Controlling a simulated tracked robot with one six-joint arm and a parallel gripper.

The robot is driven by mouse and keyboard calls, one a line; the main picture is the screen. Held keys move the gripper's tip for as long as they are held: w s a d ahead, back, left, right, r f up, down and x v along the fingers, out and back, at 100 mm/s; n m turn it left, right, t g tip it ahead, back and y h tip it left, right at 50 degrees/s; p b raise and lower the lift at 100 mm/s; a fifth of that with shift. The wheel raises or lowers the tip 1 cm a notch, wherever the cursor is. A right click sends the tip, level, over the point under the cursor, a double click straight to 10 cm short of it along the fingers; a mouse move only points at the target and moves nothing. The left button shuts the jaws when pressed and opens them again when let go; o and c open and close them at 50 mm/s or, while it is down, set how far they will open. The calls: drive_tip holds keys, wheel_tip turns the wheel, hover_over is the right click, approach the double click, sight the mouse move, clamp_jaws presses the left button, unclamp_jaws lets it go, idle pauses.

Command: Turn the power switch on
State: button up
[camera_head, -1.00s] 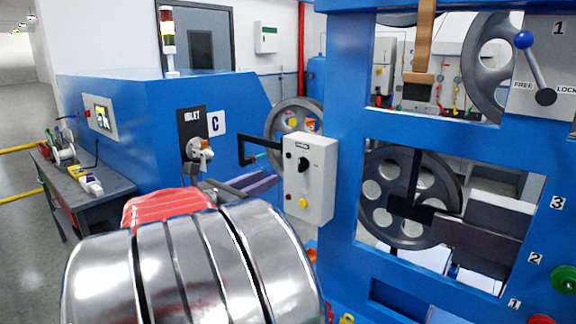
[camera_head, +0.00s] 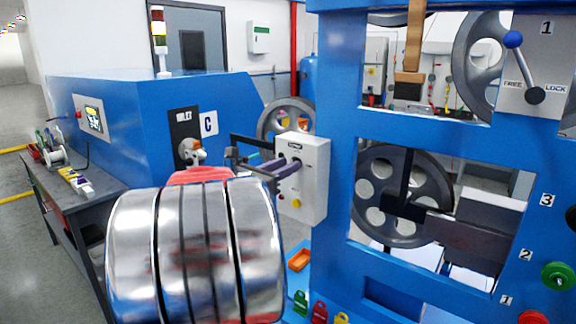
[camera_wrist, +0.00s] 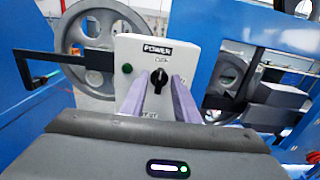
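The power switch is a black rotary knob (camera_wrist: 158,81) on a light grey control box (camera_head: 313,185) labelled POWER. In the wrist view its handle stands about upright; the smaller lettering around it is hard to read. My gripper (camera_wrist: 159,84) is open, with its two purple-grey fingers pointing at the box, one on each side of the knob. Gaps show between the knob and both fingers. In the head view my gripper (camera_head: 277,165) reaches the box face from the left and partly hides the knob.
A yellow button (camera_head: 296,203) sits low on the box. A blue frame (camera_head: 341,150) with large grey wheels (camera_head: 402,190) stands right of it. A blue cabinet (camera_head: 110,120) and a bench (camera_head: 75,190) are at the left.

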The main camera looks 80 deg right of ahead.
drive_tip(key=shift+s+d, duration=0.3)
drive_tip(key=shift+d, duration=0.35)
drive_tip(key=shift+c, duration=0.4)
clamp_jaws()
